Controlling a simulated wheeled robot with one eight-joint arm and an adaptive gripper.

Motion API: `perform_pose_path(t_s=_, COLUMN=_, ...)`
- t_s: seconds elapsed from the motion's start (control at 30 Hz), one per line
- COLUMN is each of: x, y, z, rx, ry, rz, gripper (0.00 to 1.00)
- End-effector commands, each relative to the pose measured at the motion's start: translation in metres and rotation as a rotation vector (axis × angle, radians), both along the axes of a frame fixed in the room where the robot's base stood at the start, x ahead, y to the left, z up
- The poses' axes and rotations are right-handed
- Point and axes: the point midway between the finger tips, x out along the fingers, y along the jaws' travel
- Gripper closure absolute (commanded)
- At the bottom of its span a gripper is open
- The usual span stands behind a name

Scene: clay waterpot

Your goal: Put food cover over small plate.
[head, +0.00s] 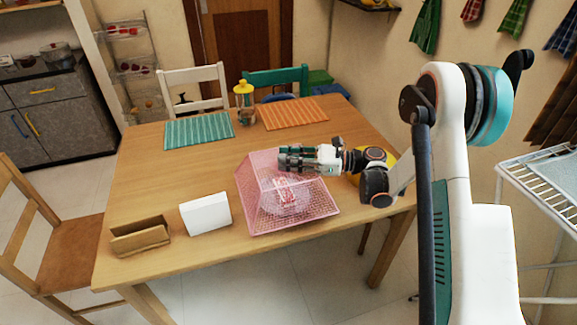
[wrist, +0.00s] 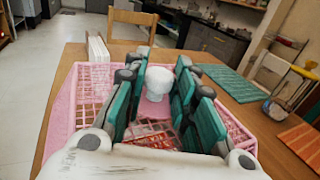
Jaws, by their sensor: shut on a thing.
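The food cover (head: 256,211) is a pink, see-through mesh box with sloping sides, at the table's front right. The wrist view shows its pink mesh (wrist: 60,118) on both sides of my fingers and a white round knob (wrist: 156,82) between them. My gripper (head: 284,157) lies level at the cover's top, pointing left, and is shut on the cover by this knob. A pale round shape with red and white marks, likely the small plate (head: 286,198), shows through the mesh. I cannot tell whether the cover's rim touches the table.
A white block (head: 205,213) and a wooden holder (head: 140,238) stand left of the cover. A yellow round thing (head: 362,160) is partly hidden behind my arm. Teal (head: 199,131) and orange (head: 293,113) placemats and a yellow-topped jar (head: 244,98) are at the back. The table's left middle is clear.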

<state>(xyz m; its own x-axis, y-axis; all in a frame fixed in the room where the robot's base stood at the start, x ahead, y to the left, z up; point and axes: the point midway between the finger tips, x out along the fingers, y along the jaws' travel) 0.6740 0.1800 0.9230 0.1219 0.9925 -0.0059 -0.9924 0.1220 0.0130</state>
Motion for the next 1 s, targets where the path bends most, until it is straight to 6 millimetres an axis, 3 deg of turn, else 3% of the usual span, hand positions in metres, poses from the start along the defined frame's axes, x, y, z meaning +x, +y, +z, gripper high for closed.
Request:
perform_pose_path(t_s=0.03, x=0.001, y=0.0, z=-0.012, rx=0.0, ry=0.0, rz=0.0, gripper=1.0)
perform_pose_path(t_s=0.13, x=0.0, y=0.0, z=-0.021, rx=0.001, ry=0.0, rz=0.0, gripper=1.0)
perform_pose_path(t_s=0.6, x=0.0, y=0.0, z=-0.027, rx=0.0, ry=0.0, rz=0.0, gripper=1.0)
perform_pose_path(t_s=0.63, x=0.0, y=0.0, z=-0.026, rx=0.0, ry=0.0, rz=0.0, gripper=0.68)
perform_pose_path(t_s=0.7, x=0.0, y=0.0, z=-0.026, rx=0.0, ry=0.0, rz=0.0, gripper=0.55)
perform_pose_path(t_s=1.0, x=0.0, y=0.0, z=-0.025, rx=0.0, ry=0.0, rz=0.0, gripper=0.55)
